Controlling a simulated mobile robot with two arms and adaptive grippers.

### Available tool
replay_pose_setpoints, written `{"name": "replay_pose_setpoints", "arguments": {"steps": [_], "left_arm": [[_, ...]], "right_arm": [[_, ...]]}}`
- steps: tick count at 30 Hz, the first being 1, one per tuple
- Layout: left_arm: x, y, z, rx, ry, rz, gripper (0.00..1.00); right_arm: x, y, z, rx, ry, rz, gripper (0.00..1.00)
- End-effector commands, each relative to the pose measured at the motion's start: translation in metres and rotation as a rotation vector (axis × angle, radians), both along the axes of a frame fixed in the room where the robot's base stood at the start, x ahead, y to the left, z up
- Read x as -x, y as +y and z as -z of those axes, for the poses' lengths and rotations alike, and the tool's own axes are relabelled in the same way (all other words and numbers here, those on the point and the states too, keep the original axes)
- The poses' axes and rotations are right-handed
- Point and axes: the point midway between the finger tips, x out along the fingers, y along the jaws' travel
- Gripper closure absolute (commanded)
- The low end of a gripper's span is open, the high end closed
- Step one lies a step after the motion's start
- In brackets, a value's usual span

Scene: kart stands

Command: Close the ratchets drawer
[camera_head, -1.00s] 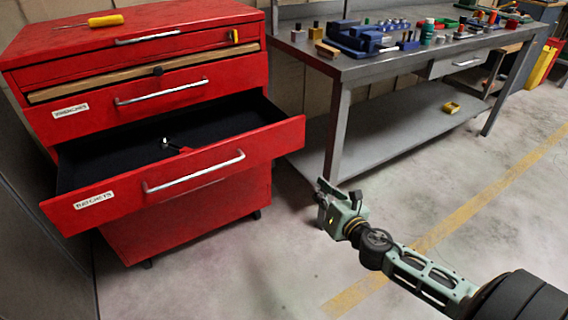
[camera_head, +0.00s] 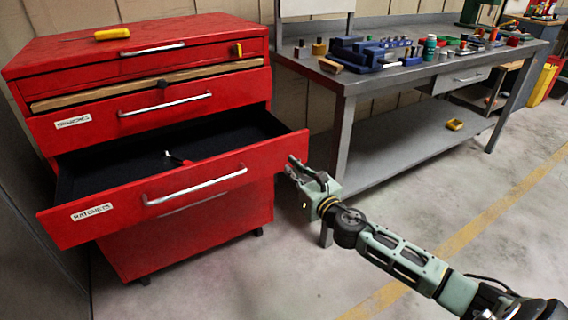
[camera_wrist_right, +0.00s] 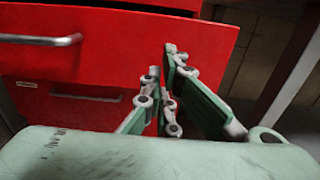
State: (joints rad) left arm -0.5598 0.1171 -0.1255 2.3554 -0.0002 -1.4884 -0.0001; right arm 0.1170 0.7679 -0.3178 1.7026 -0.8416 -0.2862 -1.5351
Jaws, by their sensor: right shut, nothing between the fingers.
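The ratchets drawer (camera_head: 120,212) of the red tool cabinet stands pulled out, with a white label and a silver handle (camera_head: 195,187). A tool with a red part (camera_head: 180,161) lies on its black floor. My right gripper (camera_head: 293,162) is shut and empty, near the right end of the drawer front. In the right wrist view the shut fingers (camera_wrist_right: 169,60) point at the red drawer front (camera_wrist_right: 120,45), right of its handle (camera_wrist_right: 45,40). I cannot tell whether the fingertips touch it. My left gripper is not in view.
The cabinet's upper drawers (camera_head: 150,105) look shut or nearly so. A yellow-handled screwdriver (camera_head: 112,34) lies on top. A grey workbench (camera_head: 345,85) with tools stands to the right, its front leg close behind my right gripper. The floor in front is clear.

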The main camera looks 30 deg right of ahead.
Motion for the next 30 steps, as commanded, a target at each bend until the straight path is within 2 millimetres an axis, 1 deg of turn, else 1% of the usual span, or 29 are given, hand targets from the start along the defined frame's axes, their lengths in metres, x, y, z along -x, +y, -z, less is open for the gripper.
{"name": "replay_pose_setpoints", "arguments": {"steps": [1, 3, 6, 10, 17, 25, 30], "left_arm": [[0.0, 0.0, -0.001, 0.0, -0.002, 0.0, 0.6], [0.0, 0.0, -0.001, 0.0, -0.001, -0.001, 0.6], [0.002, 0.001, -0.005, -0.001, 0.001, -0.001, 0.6], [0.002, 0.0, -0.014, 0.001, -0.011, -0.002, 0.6], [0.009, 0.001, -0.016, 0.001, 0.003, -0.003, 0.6], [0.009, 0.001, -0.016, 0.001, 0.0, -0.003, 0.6], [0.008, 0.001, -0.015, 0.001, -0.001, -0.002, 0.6]], "right_arm": [[-0.009, 0.0, -0.002, -0.001, -0.003, 0.0, 1.0], [-0.019, 0.001, -0.001, 0.0, -0.002, 0.0, 1.0], [-0.032, 0.001, 0.0, -0.002, -0.002, 0.0, 1.0], [-0.042, 0.001, 0.0, 0.0, 0.0, 0.0, 1.0], [-0.047, 0.002, 0.0, 0.0, 0.001, -0.001, 1.0], [-0.047, 0.002, 0.0, 0.0, 0.001, -0.001, 1.0], [-0.051, 0.002, 0.0, -0.001, 0.0, -0.001, 1.0]]}}
